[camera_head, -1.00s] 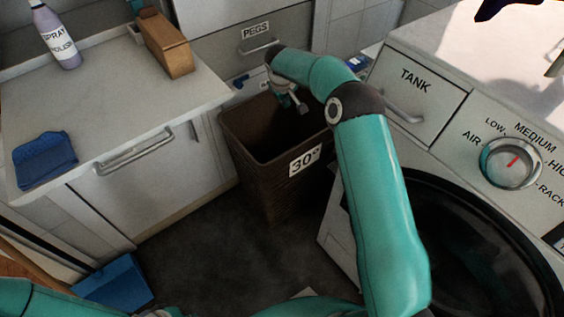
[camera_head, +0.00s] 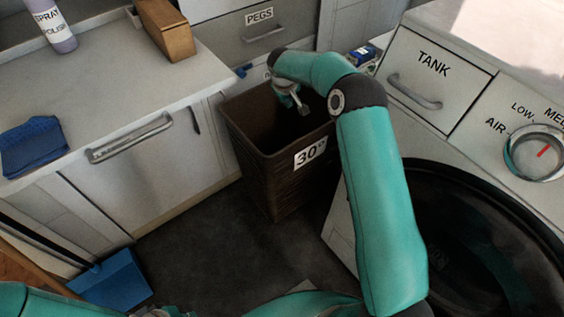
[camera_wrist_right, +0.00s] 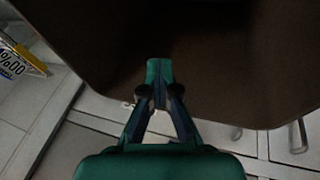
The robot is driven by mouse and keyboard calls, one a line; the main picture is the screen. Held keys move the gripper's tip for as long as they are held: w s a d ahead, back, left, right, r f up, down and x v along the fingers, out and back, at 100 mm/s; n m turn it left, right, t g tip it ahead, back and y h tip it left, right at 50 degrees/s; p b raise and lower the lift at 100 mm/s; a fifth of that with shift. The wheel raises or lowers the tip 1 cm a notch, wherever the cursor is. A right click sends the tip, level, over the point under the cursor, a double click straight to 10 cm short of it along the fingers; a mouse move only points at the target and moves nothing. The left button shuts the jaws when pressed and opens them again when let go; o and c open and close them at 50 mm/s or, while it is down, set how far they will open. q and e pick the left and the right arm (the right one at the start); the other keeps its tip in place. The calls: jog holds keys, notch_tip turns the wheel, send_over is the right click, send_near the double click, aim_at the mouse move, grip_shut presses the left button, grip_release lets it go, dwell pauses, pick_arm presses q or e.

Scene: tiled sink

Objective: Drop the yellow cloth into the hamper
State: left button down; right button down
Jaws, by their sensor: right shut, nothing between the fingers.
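The brown hamper (camera_head: 270,180) stands on the floor between the left counter and the washing machine, with a "30°" label on its rim. My right gripper (camera_head: 302,106) reaches over its opening from the far side. In the right wrist view, the fingers of my right gripper (camera_wrist_right: 158,72) are shut and empty in front of the hamper's dark brown surface (camera_wrist_right: 215,60). I see no yellow cloth in either view now. The deep inside of the hamper is dark, and its bottom is hidden.
A blue cloth (camera_head: 32,145) lies on the left counter (camera_head: 120,85), near a spray bottle and a wooden block. The washing machine (camera_head: 455,140) stands close on the right. A blue dustpan (camera_head: 112,285) is on the floor. The dark floor before the hamper is clear.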

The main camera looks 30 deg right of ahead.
jog(key=c, duration=1.8)
grip_release()
jog(key=shift+f, duration=0.15)
jog(key=o, duration=0.4)
jog(key=v, duration=1.2)
